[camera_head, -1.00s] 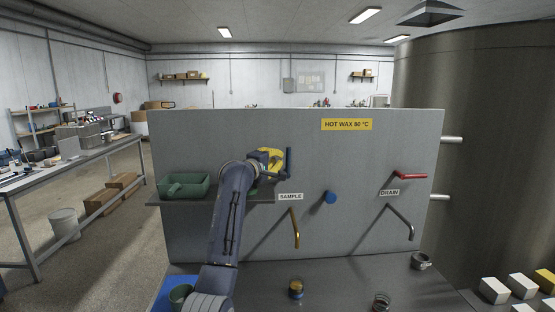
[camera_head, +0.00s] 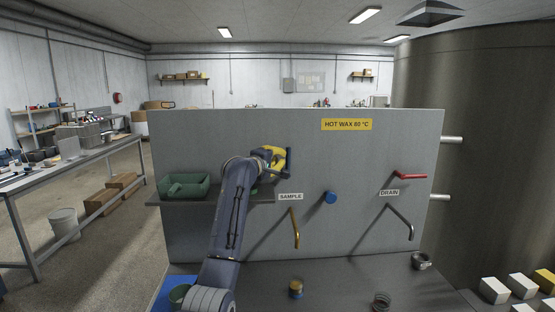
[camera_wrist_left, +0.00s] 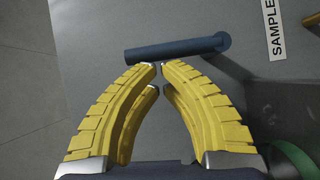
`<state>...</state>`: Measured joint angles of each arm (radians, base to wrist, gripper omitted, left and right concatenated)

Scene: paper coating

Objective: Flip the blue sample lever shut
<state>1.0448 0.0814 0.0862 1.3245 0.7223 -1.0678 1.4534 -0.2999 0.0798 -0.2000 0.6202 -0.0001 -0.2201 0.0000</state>
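The blue sample lever (camera_head: 289,161) stands upright on the grey panel, above the SAMPLE label (camera_head: 290,197). In the left wrist view the lever (camera_wrist_left: 176,48) lies across the picture just beyond my fingertips, its round pivot end toward the label. My left gripper (camera_wrist_left: 157,67) has yellow fingers whose tips meet or nearly meet, with nothing between them. In the head view my left gripper (camera_head: 278,160) is right beside the lever, on its left. I cannot tell whether it touches the lever. The brass spout (camera_head: 295,228) hangs below the label. My right gripper is not in view.
A shelf (camera_head: 230,200) with a green tray (camera_head: 184,186) juts out left of the lever, behind my left arm. A blue round knob (camera_head: 330,198), red drain lever (camera_head: 411,176) and grey drain pipe (camera_head: 400,222) are to the right. Small vessels stand on the bench below.

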